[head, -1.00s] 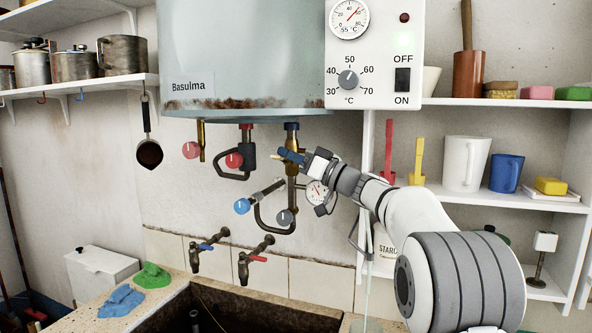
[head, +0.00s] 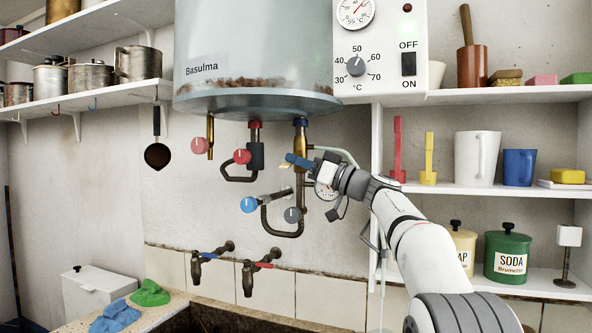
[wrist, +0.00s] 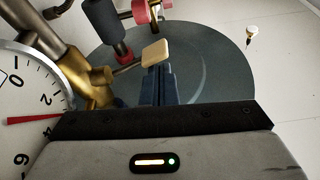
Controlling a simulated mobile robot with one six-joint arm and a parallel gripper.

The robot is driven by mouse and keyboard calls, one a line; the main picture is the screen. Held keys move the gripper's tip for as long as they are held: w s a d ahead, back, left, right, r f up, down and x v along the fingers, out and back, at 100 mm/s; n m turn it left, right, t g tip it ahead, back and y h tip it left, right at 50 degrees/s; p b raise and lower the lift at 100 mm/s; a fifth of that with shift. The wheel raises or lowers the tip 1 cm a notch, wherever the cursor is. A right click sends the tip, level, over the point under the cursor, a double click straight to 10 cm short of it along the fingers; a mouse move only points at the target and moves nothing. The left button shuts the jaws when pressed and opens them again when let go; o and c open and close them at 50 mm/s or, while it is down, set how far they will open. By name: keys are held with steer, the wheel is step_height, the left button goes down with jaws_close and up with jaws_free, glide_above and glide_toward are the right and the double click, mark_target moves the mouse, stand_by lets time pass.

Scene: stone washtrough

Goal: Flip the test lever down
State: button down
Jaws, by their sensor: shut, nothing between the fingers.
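The test lever (wrist: 156,53) shows in the wrist view as a small cream tab on a short rod from the brass valve (wrist: 92,75). In the head view its tab (head: 285,166) peeks out just below the blue fingertips, in front of the brass valve (head: 300,150) under the boiler. My gripper (head: 290,158) is shut and empty. In the wrist view its blue fingers (wrist: 157,82) reach right up to the tab; I cannot tell whether they touch it. My gripper hides part of the valve and lever in the head view.
A pressure gauge (wrist: 25,110) sits close beside the gripper. A blue knob (head: 248,204), a grey knob (head: 292,215) and a red knob (head: 242,157) hang on nearby pipes. The boiler (head: 258,60) is above; shelves (head: 480,187) stand at the right.

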steer(key=shift+r, duration=0.2)
steer(key=s+a+r+p, duration=0.1)
steer(key=s+r, duration=0.2)
steer(key=r, duration=0.1)
steer(key=s+d+f+b, duration=0.1)
steer(key=d+f, duration=0.2)
steer(key=d, duration=0.6)
steer(key=shift+d+f+b, duration=0.25)
steer(key=shift+f+b, duration=0.05)
steer(key=shift+b, duration=0.1)
steer(key=shift+s, duration=0.1)
